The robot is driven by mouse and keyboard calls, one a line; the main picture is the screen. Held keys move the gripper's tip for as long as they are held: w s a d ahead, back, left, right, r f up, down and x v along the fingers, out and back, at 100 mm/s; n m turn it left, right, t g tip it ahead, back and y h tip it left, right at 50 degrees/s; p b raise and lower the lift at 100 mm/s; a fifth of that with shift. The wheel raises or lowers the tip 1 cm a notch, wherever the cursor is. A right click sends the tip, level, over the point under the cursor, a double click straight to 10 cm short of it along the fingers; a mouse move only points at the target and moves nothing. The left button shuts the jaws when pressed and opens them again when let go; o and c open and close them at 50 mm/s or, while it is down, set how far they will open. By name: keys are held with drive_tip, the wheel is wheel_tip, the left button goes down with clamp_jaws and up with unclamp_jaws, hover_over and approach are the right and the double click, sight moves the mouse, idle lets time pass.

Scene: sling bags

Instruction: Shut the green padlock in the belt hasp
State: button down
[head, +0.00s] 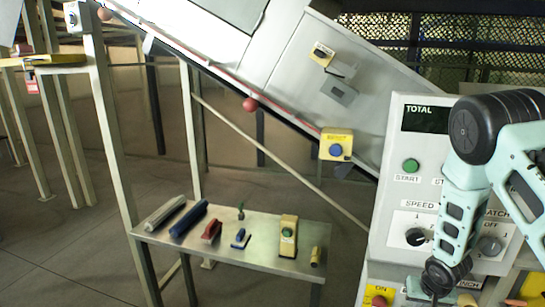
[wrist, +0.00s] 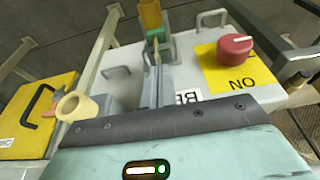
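The wrist view looks over the pale teal body of my gripper (wrist: 157,85), with a dark pad across it. Narrow grey parts reach up from it, close together, but I cannot tell whether they are open or shut. At their far end is a yellow-orange and green piece (wrist: 151,20); I cannot tell whether it is the green padlock or whether it is held. A label beginning "BE" (wrist: 187,97) lies just right of the grey parts; the belt hasp is not clear. In the head view my gripper (head: 437,283) is low at the control panel, its tips hidden.
A red knob (wrist: 235,47) on a yellow "ON" plate stands right of the grey parts, and a yellow box (wrist: 38,115) with a black handle is left. The control panel (head: 408,130) is beside the sloping conveyor. A side table (head: 262,262) holds several tools.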

drive_tip(key=shift+f, duration=0.1)
drive_tip(key=shift+f+b, duration=1)
drive_tip(key=shift+f, duration=0.1)
drive_tip(key=shift+r+p, duration=2.6)
drive_tip(key=shift+r, duration=0.95)
